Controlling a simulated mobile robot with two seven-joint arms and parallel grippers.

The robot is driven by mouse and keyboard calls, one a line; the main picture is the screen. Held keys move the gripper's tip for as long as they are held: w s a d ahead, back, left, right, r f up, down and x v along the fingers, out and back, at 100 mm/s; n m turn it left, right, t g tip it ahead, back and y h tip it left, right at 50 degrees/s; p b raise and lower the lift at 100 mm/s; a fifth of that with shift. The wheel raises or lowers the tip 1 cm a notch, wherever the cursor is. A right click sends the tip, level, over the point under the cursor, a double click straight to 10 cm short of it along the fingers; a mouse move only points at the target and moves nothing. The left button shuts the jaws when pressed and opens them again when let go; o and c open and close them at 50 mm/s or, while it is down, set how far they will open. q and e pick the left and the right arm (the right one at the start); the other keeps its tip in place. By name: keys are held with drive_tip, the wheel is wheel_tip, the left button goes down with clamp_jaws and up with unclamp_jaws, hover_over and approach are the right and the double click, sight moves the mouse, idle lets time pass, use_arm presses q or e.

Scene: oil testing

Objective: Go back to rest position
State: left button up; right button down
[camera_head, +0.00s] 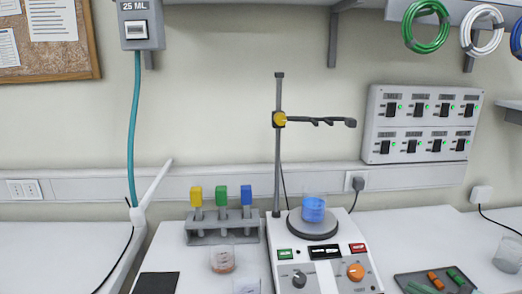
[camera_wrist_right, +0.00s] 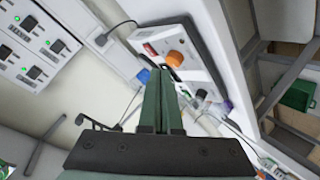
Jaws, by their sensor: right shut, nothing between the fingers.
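My right gripper (camera_wrist_right: 160,72) shows in the right wrist view with its two green fingers together and nothing between them. Its fingertips overlap the view of the white hotplate stirrer (camera_wrist_right: 195,50), and I cannot tell the distance between them. In the head view the hotplate stirrer (camera_head: 325,262) stands on the bench with a beaker of blue liquid (camera_head: 313,210) on its round plate. I cannot make out either gripper clearly in the head view. My left gripper is not in view.
A stand with a clamp (camera_head: 278,150) rises behind the hotplate. A grey rack (camera_head: 222,235) holds yellow, green and blue-topped items. A dish (camera_head: 222,259), a dark tray (camera_head: 408,281) and a clear beaker (camera_head: 508,254) stand on the bench. The left bench (camera_head: 50,255) is mostly clear.

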drive_tip(key=s+a+f+m+g, duration=0.1)
drive_tip(key=s+a+f+m, duration=0.15)
drive_tip(key=f, duration=0.75)
drive_tip(key=s+a+f+m, duration=0.1)
drive_tip(key=s+f+m, duration=0.25)
drive_tip(key=f, duration=0.55)
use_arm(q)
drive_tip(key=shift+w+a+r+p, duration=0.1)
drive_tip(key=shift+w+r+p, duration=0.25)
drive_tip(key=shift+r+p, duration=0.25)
use_arm(e)
drive_tip(key=s+a+f+m+g, duration=0.2)
drive_tip(key=s+a+f+m, duration=0.1)
drive_tip(key=s+a+f, duration=0.7)
drive_tip(key=shift+s+a+f+m+h, duration=0.15)
drive_tip(key=shift+s+f+m+h, duration=0.25)
drive_tip(key=shift+s+f, duration=0.35)
drive_tip(key=shift+w+f, duration=0.1)
drive_tip(key=shift+w, duration=0.05)
